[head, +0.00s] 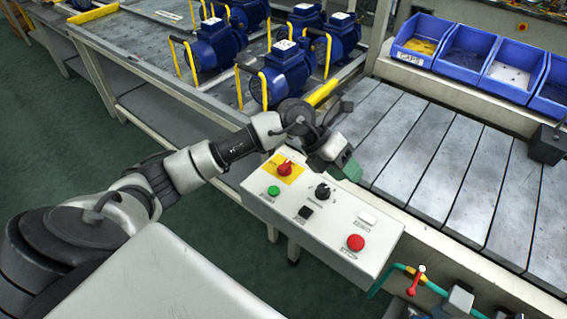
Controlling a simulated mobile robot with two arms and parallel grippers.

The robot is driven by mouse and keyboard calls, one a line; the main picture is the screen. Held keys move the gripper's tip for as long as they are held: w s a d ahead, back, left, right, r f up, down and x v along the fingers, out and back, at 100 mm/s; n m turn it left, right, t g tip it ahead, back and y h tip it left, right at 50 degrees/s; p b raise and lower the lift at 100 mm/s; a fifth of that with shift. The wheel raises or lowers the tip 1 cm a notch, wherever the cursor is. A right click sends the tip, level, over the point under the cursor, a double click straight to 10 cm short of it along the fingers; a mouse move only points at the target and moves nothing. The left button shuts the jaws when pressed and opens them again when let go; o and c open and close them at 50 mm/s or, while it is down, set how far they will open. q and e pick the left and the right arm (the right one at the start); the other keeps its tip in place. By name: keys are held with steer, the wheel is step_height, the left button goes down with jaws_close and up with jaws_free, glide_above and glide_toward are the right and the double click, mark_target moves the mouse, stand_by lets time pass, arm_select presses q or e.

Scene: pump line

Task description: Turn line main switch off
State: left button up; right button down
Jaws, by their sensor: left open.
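The line main switch, a red rotary knob on a yellow plate (285,168), is at the upper left of the white control box (325,225). My left arm comes in from the left and passes behind the box. My left gripper (346,166) is open and empty by the box's far edge, right of the red knob and apart from it. The green pad at its tip shows; the gap between the fingers is hard to make out. My right gripper is not in view.
Blue pumps (285,70) stand on a table behind. A slatted conveyor (440,150) and blue bins (465,55) are at right.

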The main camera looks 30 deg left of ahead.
arm_select(q)
steer(key=w+a+g+y, duration=0.1)
steer(key=w+a+y, duration=0.1)
steer(key=a+y, duration=0.6)
steer(key=n+g+y, duration=0.1)
steer(key=n, duration=0.1)
glide_toward(283, 165)
step_height(283, 165, down, 9)
steer(key=shift+d+f+p, duration=0.15)
steer(key=shift+f+p, duration=0.05)
steer(key=shift+p, duration=0.2)
steer(key=shift+c, duration=0.3)
jaws_close()
